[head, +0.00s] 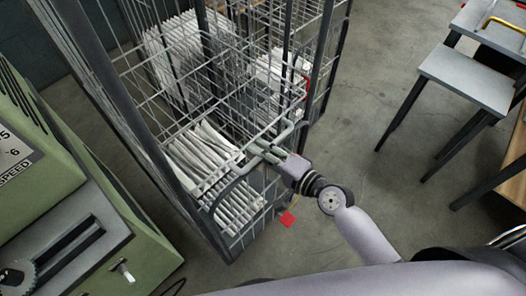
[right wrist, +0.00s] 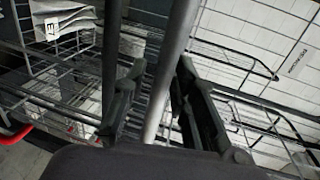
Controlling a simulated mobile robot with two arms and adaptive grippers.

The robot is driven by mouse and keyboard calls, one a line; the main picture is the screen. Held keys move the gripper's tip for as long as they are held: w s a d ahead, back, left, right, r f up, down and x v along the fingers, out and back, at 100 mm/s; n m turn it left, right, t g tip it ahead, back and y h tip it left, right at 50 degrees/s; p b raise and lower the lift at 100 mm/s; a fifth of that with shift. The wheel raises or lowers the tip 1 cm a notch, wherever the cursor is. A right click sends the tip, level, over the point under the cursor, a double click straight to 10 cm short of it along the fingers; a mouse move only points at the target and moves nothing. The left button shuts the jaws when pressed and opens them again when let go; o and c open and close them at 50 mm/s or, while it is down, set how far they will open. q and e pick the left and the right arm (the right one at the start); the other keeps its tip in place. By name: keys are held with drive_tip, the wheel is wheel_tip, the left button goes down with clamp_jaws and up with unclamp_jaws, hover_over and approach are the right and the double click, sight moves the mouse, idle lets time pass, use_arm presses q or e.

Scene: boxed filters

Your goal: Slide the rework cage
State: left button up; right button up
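A tall wire cage (head: 195,130) with dark posts stands in the middle-left of the head view, loaded with stacks of white pleated filters (head: 215,175). My right gripper (head: 262,150) is at the cage's near right side, by a grey rail. In the right wrist view a grey bar (right wrist: 172,75) runs between my two fingers (right wrist: 160,110), with gaps showing beside it. The fingers look apart, around the bar rather than closed on it. My left gripper is not in view.
A green machine (head: 75,190) stands close on the cage's left. Grey tables (head: 468,78) stand at the right. Grey floor (head: 370,150) is open between cage and tables.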

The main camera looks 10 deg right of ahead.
drive_tip(key=shift+o, duration=0.5)
drive_tip(key=shift+s+d, duration=0.1)
drive_tip(key=v, duration=1.2)
drive_tip(key=s+d+f+n+g+h+b, duration=0.1)
drive_tip(key=d+f+n+h, duration=0.3)
drive_tip(key=f, duration=1)
drive_tip(key=d+f+n+g+h+b, duration=0.15)
drive_tip(key=d+f, duration=0.55)
drive_tip(key=f, duration=0.7)
drive_tip(key=s+d+f+n+g+h, duration=0.1)
drive_tip(key=s+f+n+g+h, duration=0.4)
drive_tip(key=s+f, duration=1.2)
drive_tip(key=s+a+f+n+g+y+b, duration=0.1)
drive_tip(key=s+a+f+n+g, duration=0.2)
drive_tip(key=s+f, duration=0.5)
drive_tip(key=s+g, duration=0.1)
drive_tip(key=s, duration=0.2)
drive_tip(key=shift+a+f, duration=0.3)
drive_tip(key=shift+a, duration=0.05)
